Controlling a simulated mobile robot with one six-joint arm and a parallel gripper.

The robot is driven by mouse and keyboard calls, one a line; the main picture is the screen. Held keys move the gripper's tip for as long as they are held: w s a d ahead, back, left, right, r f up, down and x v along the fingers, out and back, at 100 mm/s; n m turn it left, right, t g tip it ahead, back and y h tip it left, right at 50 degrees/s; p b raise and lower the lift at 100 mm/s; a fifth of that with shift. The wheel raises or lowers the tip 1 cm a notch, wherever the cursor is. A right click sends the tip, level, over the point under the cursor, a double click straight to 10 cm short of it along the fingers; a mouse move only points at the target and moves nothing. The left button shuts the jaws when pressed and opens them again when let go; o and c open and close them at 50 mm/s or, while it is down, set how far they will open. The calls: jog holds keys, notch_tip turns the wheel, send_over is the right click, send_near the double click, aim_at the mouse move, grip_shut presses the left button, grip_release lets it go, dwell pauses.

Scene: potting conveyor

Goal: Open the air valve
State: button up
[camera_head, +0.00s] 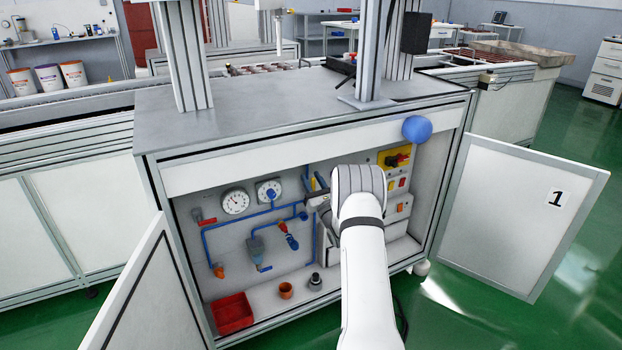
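Inside the open cabinet, blue air lines run across the back panel with several fittings. One valve with a red handle (206,222) sits at the upper left. A fitting with a blue and red handle (289,240) hangs right of centre. A grey and blue fitting (256,248) is beside it. I cannot tell which of these is the air valve. My gripper (316,198) is at the panel, right of the gauges, near a blue line. My white wrist hides part of it and the panel behind, so its finger opening and any contact are unclear.
Two round gauges (235,201) are on the panel. A red bin (232,313), an orange cup (286,290) and a grey fitting (315,281) stand on the cabinet floor. A yellow switch box (394,159) is at right. Both cabinet doors (522,215) stand open, flanking the opening.

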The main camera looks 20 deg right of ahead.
aim_at(314, 183)
jog(key=p+v, duration=0.1)
jog(key=v, duration=0.5)
jog(key=shift+s+f+p, duration=0.15)
jog(key=shift+s+p, duration=0.15)
